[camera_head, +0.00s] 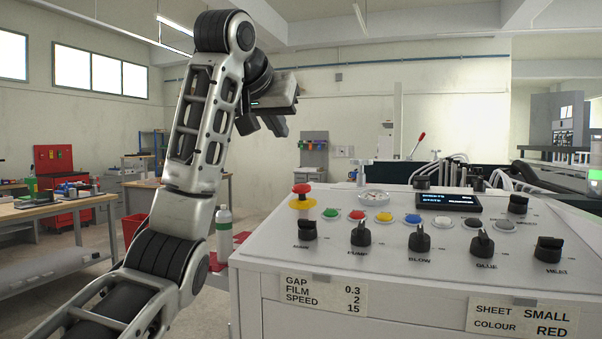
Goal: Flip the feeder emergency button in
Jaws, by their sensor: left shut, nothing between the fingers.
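A red mushroom-head emergency button (302,188) on a yellow base stands at the left back corner of the grey control panel (340,262). I cannot tell from here whether it is pressed in. No label naming the feeder is readable beside it. My left gripper (275,126) is raised above and a little left of the button, well apart from it. Its fingers point down and are shut with nothing between them. My left arm comes up from the lower left. My right gripper is not in view.
Several black knobs (420,240) and coloured buttons (357,215) fill the panel, with a small dark display (447,202). A bottle (224,230) stands left of the panel. A red-and-black lever (418,143) rises behind. A workbench (60,205) is at far left.

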